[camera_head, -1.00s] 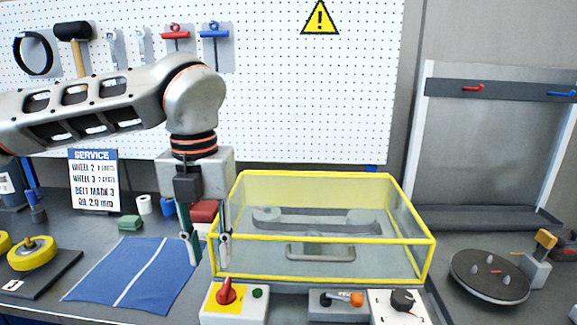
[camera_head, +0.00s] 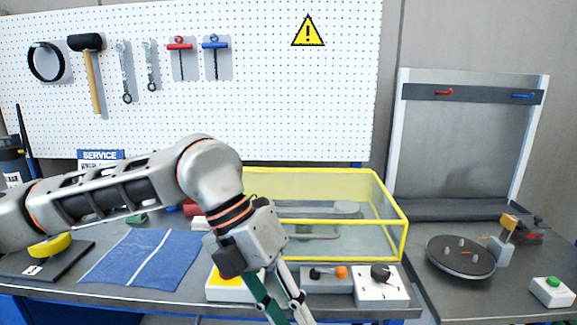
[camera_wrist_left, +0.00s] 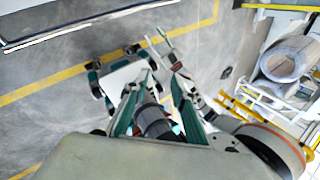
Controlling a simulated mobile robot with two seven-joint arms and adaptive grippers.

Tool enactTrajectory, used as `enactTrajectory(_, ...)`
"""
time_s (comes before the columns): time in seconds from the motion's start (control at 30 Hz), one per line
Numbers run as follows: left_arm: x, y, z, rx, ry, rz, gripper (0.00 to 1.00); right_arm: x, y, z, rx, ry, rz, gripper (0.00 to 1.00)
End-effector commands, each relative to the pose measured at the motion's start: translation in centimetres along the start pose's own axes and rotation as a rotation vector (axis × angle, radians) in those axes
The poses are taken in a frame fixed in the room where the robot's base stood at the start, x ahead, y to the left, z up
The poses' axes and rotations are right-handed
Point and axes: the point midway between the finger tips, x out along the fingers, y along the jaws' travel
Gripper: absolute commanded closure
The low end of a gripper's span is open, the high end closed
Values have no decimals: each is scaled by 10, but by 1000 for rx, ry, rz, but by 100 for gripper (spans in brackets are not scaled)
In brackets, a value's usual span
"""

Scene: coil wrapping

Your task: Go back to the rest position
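My left gripper (camera_head: 281,303) hangs tilted at the bottom middle of the head view, in front of the bench's front edge. Its two fingers stand apart with nothing seen between them, and their tips reach the picture's lower edge. In the left wrist view the gripper (camera_wrist_left: 160,88) points down over the grey floor, fingers apart. My left arm crosses the picture from the left, bent downward at the wrist.
A yellow-framed clear cover (camera_head: 390,222) stands behind the gripper. A panel with a yellow plate (camera_head: 229,291), a knob box (camera_head: 381,287) and a blue mat (camera_head: 146,258) lie near the front edge. A dark turntable (camera_head: 460,257) is at right. The pegboard (camera_head: 270,80) is behind.

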Motion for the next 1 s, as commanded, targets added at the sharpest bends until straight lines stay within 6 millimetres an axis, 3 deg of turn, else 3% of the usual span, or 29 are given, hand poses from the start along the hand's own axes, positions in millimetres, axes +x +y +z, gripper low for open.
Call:
enactTrajectory(0.03,16,-21,-5,44,11,-101,74,-1,0,1,1,-2,-1,60)
enactTrajectory(0.1,29,-57,-10,105,3,-260,74,-2,-2,4,1,-7,-2,60)
enactTrajectory(0.23,30,-120,-18,173,-47,-568,74,-2,-2,7,2,-12,-3,60)
enactTrajectory(0.4,-5,-180,-17,165,-177,-963,74,-2,-3,9,1,-15,-4,60)
enactTrajectory(0.53,-49,-196,-2,80,-321,-1238,74,-2,-3,10,1,-17,-5,60)
enactTrajectory(0.67,-96,-180,21,-69,-497,-1471,74,-2,-3,10,1,-18,-5,60)
enactTrajectory(0.77,-126,-147,41,-228,-650,-1611,74,-2,-3,10,1,-18,-5,60)
enactTrajectory(0.87,-145,-96,61,-420,-813,-1709,74,-2,-3,10,1,-17,-5,60)
enactTrajectory(1.0,-149,-5,78,-736,-1044,-1760,74,-2,-3,9,1,-16,-5,60)
